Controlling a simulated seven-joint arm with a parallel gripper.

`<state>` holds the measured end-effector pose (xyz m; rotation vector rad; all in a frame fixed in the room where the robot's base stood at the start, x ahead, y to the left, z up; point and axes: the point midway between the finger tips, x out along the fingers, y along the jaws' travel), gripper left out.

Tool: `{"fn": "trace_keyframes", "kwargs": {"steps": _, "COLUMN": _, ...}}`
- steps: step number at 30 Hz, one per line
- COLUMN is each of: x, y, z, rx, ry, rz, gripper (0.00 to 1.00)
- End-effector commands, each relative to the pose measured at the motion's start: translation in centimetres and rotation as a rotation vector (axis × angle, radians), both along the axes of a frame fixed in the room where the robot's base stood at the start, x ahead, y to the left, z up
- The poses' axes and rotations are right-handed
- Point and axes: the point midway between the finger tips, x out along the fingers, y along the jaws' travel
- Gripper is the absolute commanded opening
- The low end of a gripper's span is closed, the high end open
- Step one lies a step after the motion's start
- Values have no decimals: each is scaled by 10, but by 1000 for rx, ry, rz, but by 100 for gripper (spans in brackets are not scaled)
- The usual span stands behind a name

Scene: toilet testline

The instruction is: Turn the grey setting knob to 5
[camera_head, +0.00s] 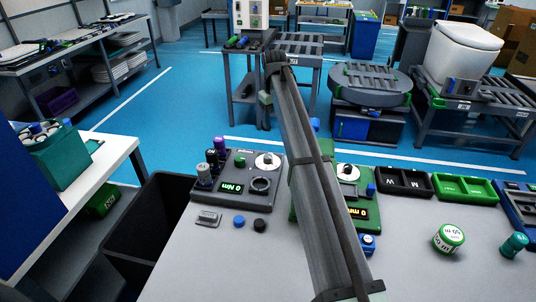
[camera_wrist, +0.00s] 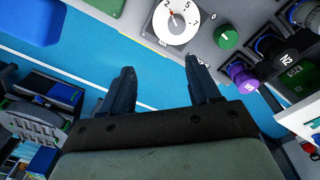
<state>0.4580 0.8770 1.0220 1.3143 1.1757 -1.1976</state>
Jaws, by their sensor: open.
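The round white dial (camera_wrist: 176,22) is at the top of the wrist view, partly cut off, with the numbers 2, 5 and 7 visible. The small grey setting knob (camera_wrist: 177,23) is at its centre, and a red mark is near the 2 side; its exact reading is unclear. In the head view the dial (camera_head: 267,163) is on the back right of the left dark panel. My gripper (camera_wrist: 159,66) is open and empty, its fingers pointing toward the dial's edge, apart from the knob. In the head view my arm crosses the middle and the fingers cannot be made out.
A green knob (camera_wrist: 228,37) and a purple-topped plug (camera_wrist: 242,77) are beside the dial. The left panel (camera_head: 220,207) also has a display and a dark ring. A green panel (camera_head: 299,207) is partly behind my arm. A blue button (camera_head: 239,221) lies in front.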

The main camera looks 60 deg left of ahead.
Motion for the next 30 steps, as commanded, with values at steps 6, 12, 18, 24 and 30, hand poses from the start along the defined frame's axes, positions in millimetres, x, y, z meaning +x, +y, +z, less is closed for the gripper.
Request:
{"fn": "trace_keyframes", "kwargs": {"steps": 6, "x": -28, "y": 0, "z": -13, "rx": -49, "ry": 50, "rz": 67, "gripper": 62}}
{"fn": "trace_keyframes", "kwargs": {"steps": 12, "x": -28, "y": -1, "z": -37, "rx": -50, "ry": 50, "rz": 67, "gripper": 62}}
{"fn": "trace_keyframes", "kwargs": {"steps": 18, "x": -28, "y": -1, "z": -72, "rx": -49, "ry": 50, "rz": 66, "gripper": 62}}
{"fn": "trace_keyframes", "kwargs": {"steps": 24, "x": -27, "y": -1, "z": -106, "rx": -48, "ry": 49, "rz": 66, "gripper": 62}}
{"fn": "trace_keyframes", "kwargs": {"steps": 30, "x": -27, "y": 0, "z": -132, "rx": -47, "ry": 49, "rz": 66, "gripper": 62}}
